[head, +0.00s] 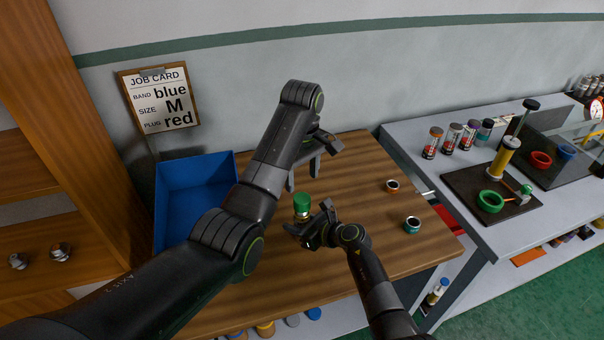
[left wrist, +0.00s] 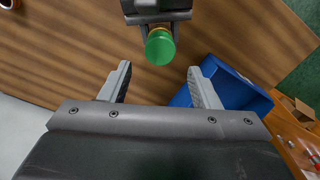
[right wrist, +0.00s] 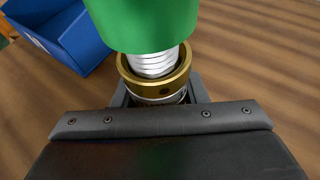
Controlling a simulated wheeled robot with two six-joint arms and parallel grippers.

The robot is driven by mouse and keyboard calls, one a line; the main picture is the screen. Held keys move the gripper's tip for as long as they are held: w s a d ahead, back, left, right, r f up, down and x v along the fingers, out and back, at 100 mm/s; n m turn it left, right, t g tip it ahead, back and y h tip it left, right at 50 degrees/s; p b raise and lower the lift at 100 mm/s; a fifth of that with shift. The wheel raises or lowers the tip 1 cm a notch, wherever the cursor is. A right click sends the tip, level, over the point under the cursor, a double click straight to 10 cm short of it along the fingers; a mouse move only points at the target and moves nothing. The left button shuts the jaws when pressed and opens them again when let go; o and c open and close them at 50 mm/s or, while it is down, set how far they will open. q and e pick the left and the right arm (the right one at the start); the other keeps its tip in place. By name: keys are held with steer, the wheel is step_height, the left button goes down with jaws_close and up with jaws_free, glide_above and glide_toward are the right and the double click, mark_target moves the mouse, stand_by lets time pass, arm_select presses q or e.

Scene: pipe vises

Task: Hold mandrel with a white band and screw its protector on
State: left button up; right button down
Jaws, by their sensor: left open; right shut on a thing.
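The mandrel (right wrist: 158,88) stands upright in my right gripper (head: 306,228), shut on it low down. In the right wrist view it has a brass collar, pale threads above it and a pale strip just below the collar; I cannot tell for sure that this strip is the white band. A green protector (head: 302,201) sits over its top, with several threads bare between protector and collar. My left gripper (head: 304,178) is open and empty, above and behind the protector. In the left wrist view, the protector (left wrist: 160,47) lies just beyond and between the open fingertips, apart from them.
Two short banded pieces, one orange (head: 392,186) and one teal (head: 412,224), stand on the wooden table (head: 350,160) at right. A blue bin (head: 195,190) is at left. A job card (head: 160,97) hangs behind. A grey bench (head: 410,147) with bottles and rings stands at right.

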mark_target(302, 197)
stand_by(0.3)
arm_select(q)
steer(key=shift+f, duration=4.05)
steer(key=c, duration=1)
steer(key=m, duration=1.4)
steer(key=shift+m, duration=0.3)
steer(key=o, duration=1.1)
